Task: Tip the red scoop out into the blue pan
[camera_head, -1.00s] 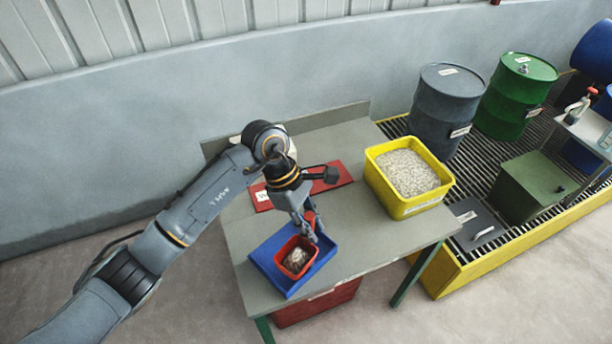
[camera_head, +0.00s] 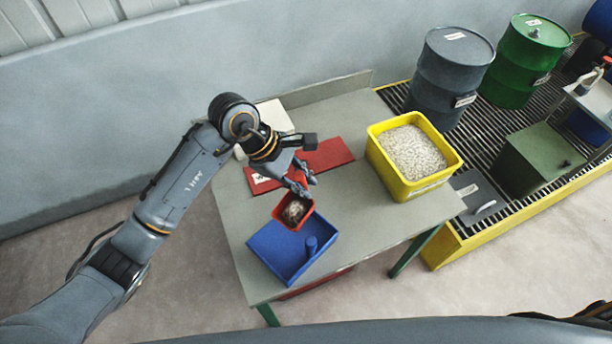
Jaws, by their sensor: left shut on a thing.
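The red scoop (camera_head: 284,217) is in my left gripper (camera_head: 302,184), which is shut on it at its upper side. The scoop is over the far edge of the blue pan and looks raised above it. Dark and pale material shows inside the scoop. No loose material shows in the visible part of the pan. My right gripper is not in view.
A red mat (camera_head: 325,157) with a label lies behind the scoop on the grey table (camera_head: 375,222). A yellow bin (camera_head: 385,173) of pale granules stands at the right. Grey (camera_head: 445,80) and green (camera_head: 513,70) drums stand on a grating beyond.

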